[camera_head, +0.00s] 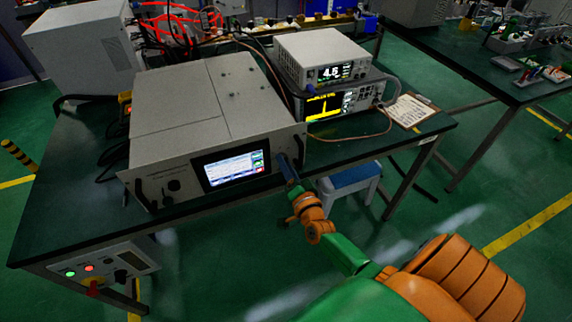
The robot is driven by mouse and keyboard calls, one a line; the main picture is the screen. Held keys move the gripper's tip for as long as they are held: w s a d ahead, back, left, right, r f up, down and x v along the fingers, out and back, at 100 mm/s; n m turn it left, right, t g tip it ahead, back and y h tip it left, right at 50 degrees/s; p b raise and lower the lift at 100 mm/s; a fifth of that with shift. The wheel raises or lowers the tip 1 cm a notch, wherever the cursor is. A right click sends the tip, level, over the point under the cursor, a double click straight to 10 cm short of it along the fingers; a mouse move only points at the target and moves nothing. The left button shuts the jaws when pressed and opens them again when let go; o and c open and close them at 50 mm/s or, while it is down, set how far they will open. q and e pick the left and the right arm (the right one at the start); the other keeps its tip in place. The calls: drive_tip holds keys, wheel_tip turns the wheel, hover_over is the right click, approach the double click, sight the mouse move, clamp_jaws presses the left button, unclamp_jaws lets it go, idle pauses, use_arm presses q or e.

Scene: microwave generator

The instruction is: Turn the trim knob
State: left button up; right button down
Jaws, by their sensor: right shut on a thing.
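The microwave generator (180,120) is a large light-grey box on the dark bench, with a lit screen (232,166) on its front panel. A dark round knob (173,185) shows at the left of the panel. My right gripper (287,165) reaches the panel's right end, beside the screen, and is shut there. What it holds is hidden by the fingers; from the place, I take it to be the trim knob. My left gripper is not in view.
Two stacked instruments (325,75) stand right of the generator, with a cable hanging in front. A clipboard (409,111) lies at the bench's right end. A blue-topped stool (352,178) stands below the bench edge, near my right arm. A control box (100,270) hangs at the front left.

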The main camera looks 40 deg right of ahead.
drive_tip(key=shift+f, duration=0.2)
drive_tip(key=c, duration=0.5)
unclamp_jaws()
drive_tip(key=shift+a, duration=0.1)
drive_tip(key=shift+c, duration=0.2)
drive_tip(key=shift+r, duration=0.1)
drive_tip(key=v, duration=0.7)
